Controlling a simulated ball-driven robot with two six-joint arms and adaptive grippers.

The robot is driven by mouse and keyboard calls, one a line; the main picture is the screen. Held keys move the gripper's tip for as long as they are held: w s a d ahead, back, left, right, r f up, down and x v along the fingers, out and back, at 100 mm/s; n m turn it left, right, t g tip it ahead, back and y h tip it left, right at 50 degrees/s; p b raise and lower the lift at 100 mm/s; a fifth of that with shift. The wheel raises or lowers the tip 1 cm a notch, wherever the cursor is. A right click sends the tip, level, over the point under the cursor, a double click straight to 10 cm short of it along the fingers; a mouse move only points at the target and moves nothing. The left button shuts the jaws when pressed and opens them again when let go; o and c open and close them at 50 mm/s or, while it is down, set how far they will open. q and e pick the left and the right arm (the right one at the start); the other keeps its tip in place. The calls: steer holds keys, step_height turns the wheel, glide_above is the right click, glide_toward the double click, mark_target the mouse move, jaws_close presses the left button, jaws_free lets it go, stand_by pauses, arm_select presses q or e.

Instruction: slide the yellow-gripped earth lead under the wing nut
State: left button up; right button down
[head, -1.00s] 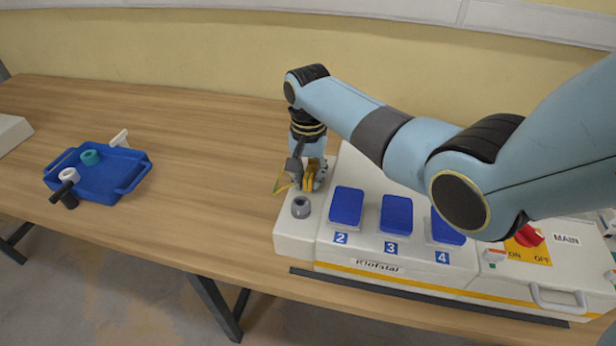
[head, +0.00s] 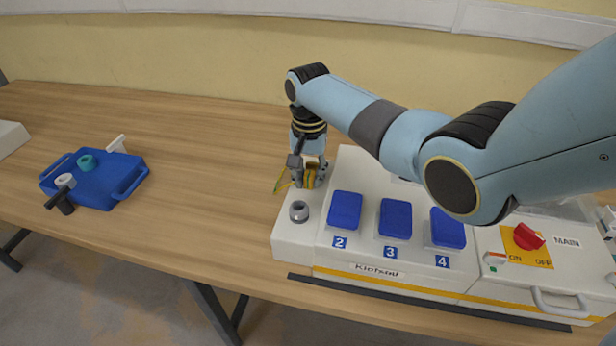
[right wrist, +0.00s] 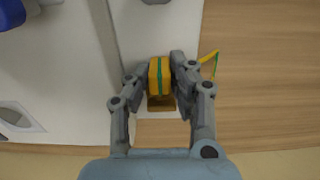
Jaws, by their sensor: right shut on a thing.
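The earth lead's yellow grip with a green stripe (right wrist: 159,75) is between the fingers of my right gripper (right wrist: 160,80), which is shut on it. In the head view the grip (head: 310,181) and my right gripper (head: 308,176) are over the back left end of the white socket box (head: 290,243). A thin yellow-green wire sticks out to the left of the gripper there. A brownish piece (right wrist: 161,103) shows just below the grip in the right wrist view. I cannot make out the wing nut. My left gripper is out of view.
A grey round post (head: 299,211) stands in front of the gripper. Blue socket covers (head: 344,210) and a red main switch (head: 528,236) lie to the right. A blue tray (head: 97,187) with small parts sits left; the table between is clear.

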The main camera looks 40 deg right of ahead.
steer(key=shift+w+d, duration=0.2)
steer(key=shift+d, duration=0.05)
steer(key=c, duration=1.1)
jaws_free()
steer(key=shift+o, duration=0.2)
step_height(320, 180, up, 19)
steer(key=p, duration=0.4)
